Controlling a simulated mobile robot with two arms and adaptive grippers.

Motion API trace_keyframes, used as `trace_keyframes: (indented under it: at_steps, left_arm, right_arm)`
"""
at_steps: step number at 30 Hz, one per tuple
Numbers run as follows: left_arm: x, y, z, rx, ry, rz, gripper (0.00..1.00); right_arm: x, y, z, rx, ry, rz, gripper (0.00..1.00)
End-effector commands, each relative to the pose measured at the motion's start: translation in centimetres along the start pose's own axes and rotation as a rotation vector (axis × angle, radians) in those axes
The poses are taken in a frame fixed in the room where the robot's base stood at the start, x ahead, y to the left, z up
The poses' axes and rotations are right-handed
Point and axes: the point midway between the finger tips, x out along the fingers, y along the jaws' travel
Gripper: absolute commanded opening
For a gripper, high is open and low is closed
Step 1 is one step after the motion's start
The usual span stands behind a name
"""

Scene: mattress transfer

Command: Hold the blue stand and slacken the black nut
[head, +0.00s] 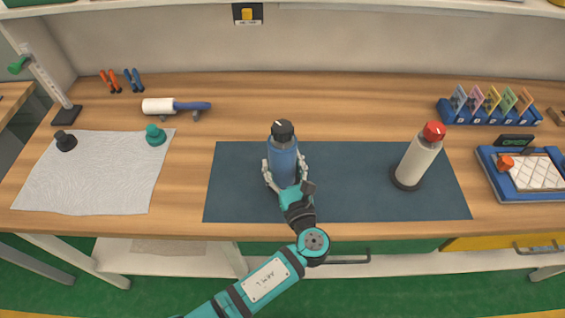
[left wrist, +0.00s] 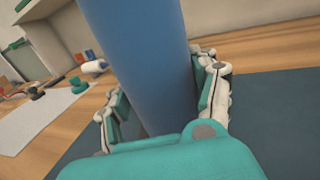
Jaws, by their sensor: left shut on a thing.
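The blue stand (head: 283,156), a bottle-like upright cylinder, stands on the dark blue mat. The black nut (head: 282,131), with a white mark on it, sits on its top. My left gripper (head: 285,172) is shut on the blue stand, with a finger on each side of its lower part. In the left wrist view the blue stand (left wrist: 140,60) rises between the fingers; its top is out of that picture and its foot is hidden behind the gripper. My right gripper is in neither view.
A white cylinder (head: 414,163) with a red top stands at the right of the dark mat (head: 345,200). A grey cloth (head: 95,180) with black and teal knobs lies left. A lint roller (head: 160,106), pliers, a blue card rack (head: 490,115) and a blue tray (head: 500,190) surround it.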

Motion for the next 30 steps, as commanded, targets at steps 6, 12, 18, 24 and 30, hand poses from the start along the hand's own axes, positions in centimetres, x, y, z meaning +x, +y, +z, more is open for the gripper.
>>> trace_keyframes:
  at_steps: [6,12,18,24,30]
  left_arm:
    - [0.1,-0.1,-0.4,-0.003,-0.006,0.000,0.03]
    - [0.1,-0.1,-0.9,-0.003,-0.006,0.000,0.03]
    - [0.1,-0.1,-1.4,-0.003,-0.006,0.000,0.03]
    - [0.1,-0.1,-1.6,-0.003,-0.006,0.000,0.03]
    - [0.1,-0.1,-1.6,-0.003,-0.006,0.000,0.03]
  right_arm:
    - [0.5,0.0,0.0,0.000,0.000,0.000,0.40]
    - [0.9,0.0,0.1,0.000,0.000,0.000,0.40]
    - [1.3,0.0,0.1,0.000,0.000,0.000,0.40]
    - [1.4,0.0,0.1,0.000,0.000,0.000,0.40]
    - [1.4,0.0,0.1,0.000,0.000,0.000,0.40]
